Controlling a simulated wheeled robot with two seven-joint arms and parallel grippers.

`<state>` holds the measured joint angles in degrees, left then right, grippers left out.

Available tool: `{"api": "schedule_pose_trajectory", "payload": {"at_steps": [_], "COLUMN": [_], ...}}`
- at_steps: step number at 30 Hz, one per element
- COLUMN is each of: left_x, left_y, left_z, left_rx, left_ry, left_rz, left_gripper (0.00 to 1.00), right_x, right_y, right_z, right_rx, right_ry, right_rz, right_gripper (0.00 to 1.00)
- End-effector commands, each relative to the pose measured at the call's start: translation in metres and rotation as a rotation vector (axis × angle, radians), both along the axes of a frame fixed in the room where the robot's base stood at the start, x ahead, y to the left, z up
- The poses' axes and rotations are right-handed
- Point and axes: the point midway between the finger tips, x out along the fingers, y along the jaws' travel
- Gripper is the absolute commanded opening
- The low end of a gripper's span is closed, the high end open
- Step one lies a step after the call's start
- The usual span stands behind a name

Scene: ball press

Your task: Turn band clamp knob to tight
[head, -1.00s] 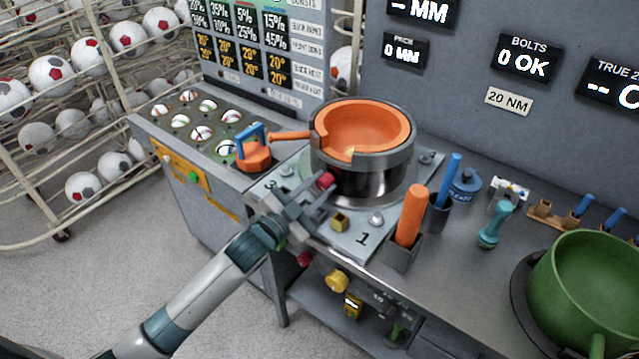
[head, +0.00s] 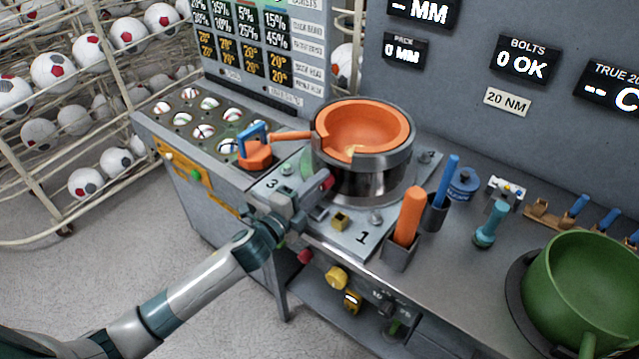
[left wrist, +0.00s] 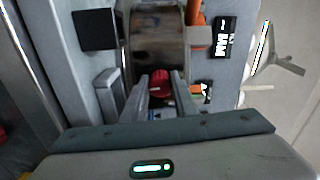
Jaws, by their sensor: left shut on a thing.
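The band clamp knob (head: 327,181) is small and red, on the front left of the dark metal band (head: 372,180) around the orange mould (head: 362,130). In the left wrist view the knob (left wrist: 160,82) sits between my two fingers. My left gripper (head: 317,188) reaches it from the lower left and is shut on it. The gripper also shows in the left wrist view (left wrist: 160,92), its fingers on both sides of the knob. The fingers partly hide the knob's sides. I cannot read how tight the clamp is. My right gripper is out of view.
An orange block with a blue handle (head: 255,150) stands left of the mould. An orange-handled tool (head: 409,214) in a grey holder stands to its right. A green pot (head: 590,290) is at the far right. Red and yellow knobs (head: 336,279) sit below the bench's front edge.

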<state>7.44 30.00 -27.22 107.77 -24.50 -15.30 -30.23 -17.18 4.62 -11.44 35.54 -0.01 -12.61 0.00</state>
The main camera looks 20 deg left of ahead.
Motion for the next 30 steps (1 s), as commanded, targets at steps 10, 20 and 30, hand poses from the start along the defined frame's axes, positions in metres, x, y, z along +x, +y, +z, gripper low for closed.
{"api": "schedule_pose_trajectory", "payload": {"at_steps": [10, 20, 30], "left_x": [-0.0001, -0.0001, -0.0001], "left_y": [-0.0004, -0.0005, -0.0002], "left_z": [0.0006, 0.0003, 0.0001], "left_rx": [0.105, 0.112, 0.11], "left_ry": [-0.038, -0.041, -0.04], "left_rz": [-0.001, -0.001, 0.0], "left_gripper": [0.04, 0.04, 0.45], "right_x": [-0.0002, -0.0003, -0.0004], "right_y": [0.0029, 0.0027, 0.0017], "right_z": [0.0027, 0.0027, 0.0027], "right_rx": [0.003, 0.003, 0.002], "right_ry": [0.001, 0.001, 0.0], "right_rz": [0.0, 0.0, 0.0], "right_gripper": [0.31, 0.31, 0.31]}}
